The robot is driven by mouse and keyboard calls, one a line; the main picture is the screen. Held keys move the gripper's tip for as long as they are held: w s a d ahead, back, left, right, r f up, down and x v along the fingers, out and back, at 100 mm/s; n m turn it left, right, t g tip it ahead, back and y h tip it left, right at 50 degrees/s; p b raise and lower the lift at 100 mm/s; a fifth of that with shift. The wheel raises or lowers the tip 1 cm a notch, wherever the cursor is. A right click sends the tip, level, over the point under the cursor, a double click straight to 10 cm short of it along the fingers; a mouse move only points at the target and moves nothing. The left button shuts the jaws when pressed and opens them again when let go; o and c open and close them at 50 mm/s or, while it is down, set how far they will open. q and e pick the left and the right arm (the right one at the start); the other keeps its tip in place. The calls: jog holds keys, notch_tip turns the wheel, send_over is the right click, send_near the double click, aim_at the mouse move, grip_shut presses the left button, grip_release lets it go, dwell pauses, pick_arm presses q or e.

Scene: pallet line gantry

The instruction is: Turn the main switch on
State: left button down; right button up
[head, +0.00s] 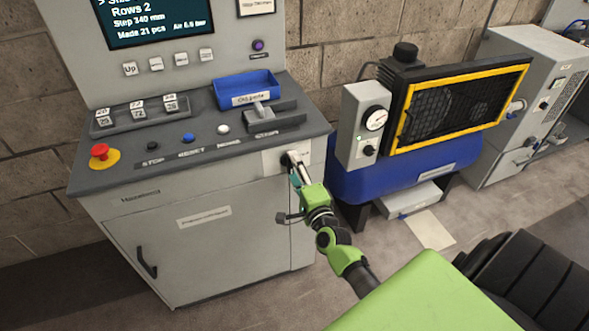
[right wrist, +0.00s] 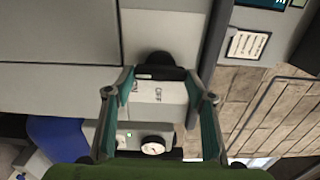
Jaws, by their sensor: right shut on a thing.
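The main switch (head: 285,159) is a dark knob on a light plate (head: 270,163), at the upper right of the grey console's front, just below the desk edge. In the right wrist view the black switch (right wrist: 157,62) shows between the fingers, with a pale plate marked with small text, seemingly "OFF", below it. My right gripper (head: 295,161) reaches it from the front right and is shut on it; the fingers (right wrist: 159,82) stand on either side in the wrist view. The fingers partly hide the knob in the head view. My left gripper is not in view.
The console desk (head: 170,165) carries a red emergency button (head: 100,152), several push buttons and a blue tray (head: 245,90). A blue compressor (head: 390,180) with a yellow-framed grille stands to the right. Open floor lies in front of the console.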

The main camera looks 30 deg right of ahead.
jog(key=o, duration=1.1)
jog(key=v, duration=1.2)
